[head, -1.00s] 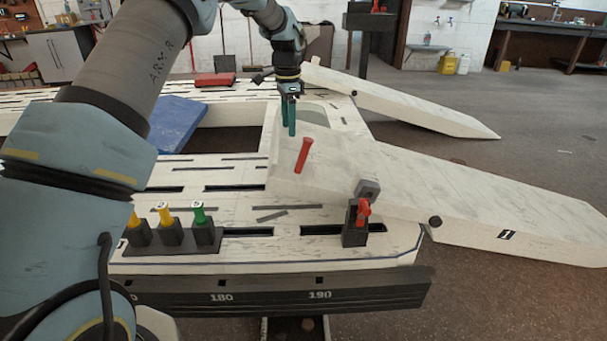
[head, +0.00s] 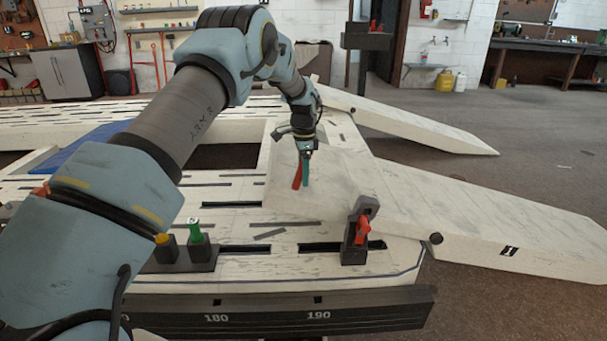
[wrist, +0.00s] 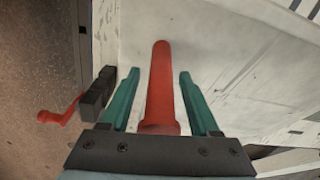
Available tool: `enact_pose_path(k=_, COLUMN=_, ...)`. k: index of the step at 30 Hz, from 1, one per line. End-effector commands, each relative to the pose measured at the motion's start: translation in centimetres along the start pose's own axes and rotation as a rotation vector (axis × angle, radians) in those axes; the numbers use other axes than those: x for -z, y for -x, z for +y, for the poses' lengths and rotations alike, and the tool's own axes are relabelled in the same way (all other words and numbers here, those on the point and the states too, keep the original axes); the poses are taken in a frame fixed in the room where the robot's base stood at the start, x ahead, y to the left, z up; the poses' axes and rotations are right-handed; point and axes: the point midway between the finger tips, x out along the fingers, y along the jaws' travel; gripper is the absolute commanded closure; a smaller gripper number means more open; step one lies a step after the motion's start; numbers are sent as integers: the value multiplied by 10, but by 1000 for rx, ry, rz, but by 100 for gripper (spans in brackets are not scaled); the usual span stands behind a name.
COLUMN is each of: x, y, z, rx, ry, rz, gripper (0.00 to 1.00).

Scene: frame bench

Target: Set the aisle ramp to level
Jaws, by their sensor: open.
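The near white ramp (head: 475,210), marked 1, slopes from the slotted white bench (head: 235,218) down to the right. A second, similar ramp (head: 420,122) lies behind it; I cannot tell by label which is the aisle ramp. A red handle (head: 296,178) stands on the bench end of the near ramp. My gripper (head: 303,178) is open and points down at it. In the wrist view the handle (wrist: 160,85) lies between the two teal fingers (wrist: 158,76), with gaps on both sides. Part of the handle is hidden behind a finger in the head view.
A dark clamp block (head: 353,245) with a red crank (head: 363,229) stands on the bench's front right; the crank also shows in the wrist view (wrist: 62,110). A green peg (head: 195,230) and yellow peg (head: 162,239) stand left. Floor is clear right of the ramps.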

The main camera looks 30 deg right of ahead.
Motion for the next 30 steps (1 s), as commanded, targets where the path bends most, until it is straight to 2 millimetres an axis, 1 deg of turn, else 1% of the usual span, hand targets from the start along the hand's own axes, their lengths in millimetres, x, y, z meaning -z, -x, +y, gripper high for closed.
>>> enact_pose_path(k=9, x=0, y=-2, z=0, rx=0, ry=0, rz=0, gripper=39)
enact_pose_path(k=25, x=0, y=-2, z=0, rx=0, ry=0, rz=0, gripper=99)
enact_pose_path(k=26, x=0, y=-2, z=0, rx=0, ry=0, rz=0, gripper=100)
enact_pose_path(k=30, x=0, y=-2, z=0, rx=-1, ry=0, rz=0, gripper=100)
